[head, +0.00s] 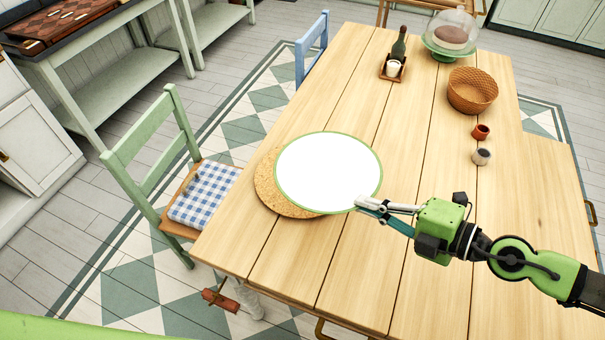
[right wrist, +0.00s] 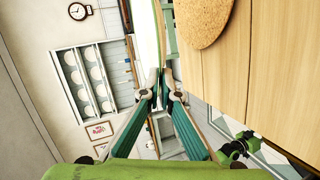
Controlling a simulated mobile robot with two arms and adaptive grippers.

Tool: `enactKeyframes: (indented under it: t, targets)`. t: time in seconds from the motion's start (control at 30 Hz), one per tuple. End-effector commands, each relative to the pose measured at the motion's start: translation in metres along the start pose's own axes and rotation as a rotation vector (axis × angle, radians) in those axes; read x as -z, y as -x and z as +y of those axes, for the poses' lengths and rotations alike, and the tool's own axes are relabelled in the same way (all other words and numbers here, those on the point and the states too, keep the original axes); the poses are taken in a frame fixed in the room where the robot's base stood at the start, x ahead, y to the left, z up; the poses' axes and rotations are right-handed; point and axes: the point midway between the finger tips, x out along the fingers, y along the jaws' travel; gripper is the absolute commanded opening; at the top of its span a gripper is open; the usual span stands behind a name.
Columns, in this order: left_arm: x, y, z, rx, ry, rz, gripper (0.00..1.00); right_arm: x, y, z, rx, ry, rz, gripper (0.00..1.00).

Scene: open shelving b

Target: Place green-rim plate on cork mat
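The white plate with a green rim (head: 328,172) is held by its near right edge in my right gripper (head: 362,204), which is shut on it. In the right wrist view the plate (right wrist: 149,35) shows edge-on between the fingertips (right wrist: 160,82). The round cork mat (head: 270,188) lies on the table, partly hidden by the plate. The plate overlaps it, shifted right and toward the back. In the right wrist view a gap shows between the plate and the mat (right wrist: 203,18). My left gripper does not show in the head view.
The wooden table (head: 370,270) is clear around the mat and at its front. A wicker basket (head: 472,92), two small cups, a bottle in a wooden holder (head: 394,68) and a domed cake stand (head: 449,47) stand farther back. A green chair (head: 155,150) is at the left.

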Motion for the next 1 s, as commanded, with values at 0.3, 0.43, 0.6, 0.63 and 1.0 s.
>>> enactKeyframes:
  t: [0.3,0.43,0.6,0.63,1.0]
  targets:
    - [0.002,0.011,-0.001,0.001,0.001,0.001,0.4,-0.006,-0.001,-0.005,-0.012,-0.013,-0.03,0.0]
    - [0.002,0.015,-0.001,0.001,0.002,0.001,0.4,-0.011,0.0,-0.011,-0.016,-0.019,-0.048,0.0]
    - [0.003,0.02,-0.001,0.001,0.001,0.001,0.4,-0.018,0.003,-0.019,-0.023,-0.027,-0.072,0.0]
    - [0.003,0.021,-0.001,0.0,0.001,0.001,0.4,-0.019,0.003,-0.02,-0.025,-0.029,-0.076,0.0]
    - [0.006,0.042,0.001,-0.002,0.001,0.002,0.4,-0.03,-0.024,-0.02,-0.035,-0.025,-0.092,0.0]
